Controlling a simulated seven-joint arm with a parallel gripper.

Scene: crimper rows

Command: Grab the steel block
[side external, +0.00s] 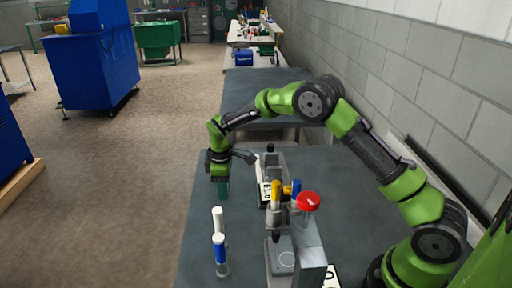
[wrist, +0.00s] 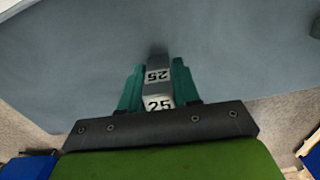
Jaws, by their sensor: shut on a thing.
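The steel block (wrist: 158,76) shows in the wrist view as a narrow grey block marked "25" on two faces. It sits between the two teal fingers of my gripper (wrist: 157,88), which are shut on it. In the side view my gripper (side external: 221,187) points down over the left part of the dark grey table, with its teal fingers low near the surface. The block is hidden there, and I cannot tell whether it touches the table.
In the side view, a white-topped tool (side external: 217,219) and a blue-and-white tool (side external: 220,250) stand in front of my gripper. A press with a red knob (side external: 308,201) stands to the right. Another metal device (side external: 271,170) is beside my gripper. The table's left edge is close.

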